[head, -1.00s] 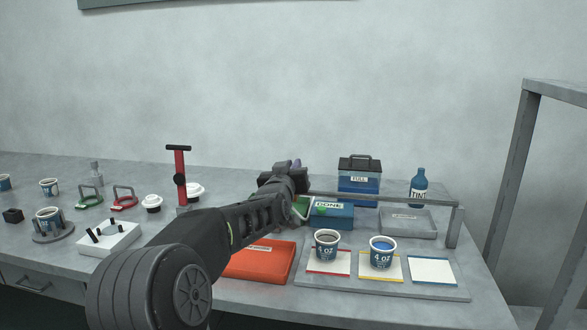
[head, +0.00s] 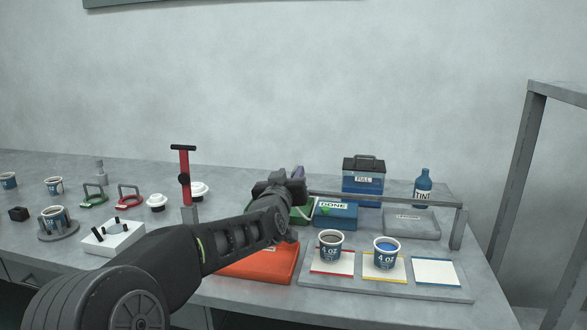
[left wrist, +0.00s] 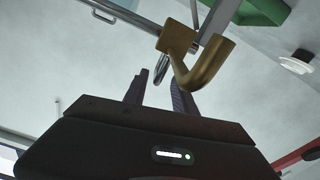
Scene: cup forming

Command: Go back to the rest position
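My left arm reaches from the lower left over the table in the head view. My left gripper (head: 296,180) is at the back, close to the metal rail (head: 385,200) and the green bin. In the left wrist view its two dark fingers (left wrist: 158,90) stand apart, with nothing clearly held between them. A brass hook (left wrist: 205,65) and a small silver piece are just beyond the fingertips; I cannot tell whether they touch. My right gripper is not in view.
Two 4 oz cups, one dark inside (head: 330,245) and one blue (head: 386,252), stand on cards at the front right. An orange tray (head: 262,262) lies under my arm. A DONE box (head: 335,213), FULL box (head: 363,175) and TINT bottle (head: 422,188) stand behind.

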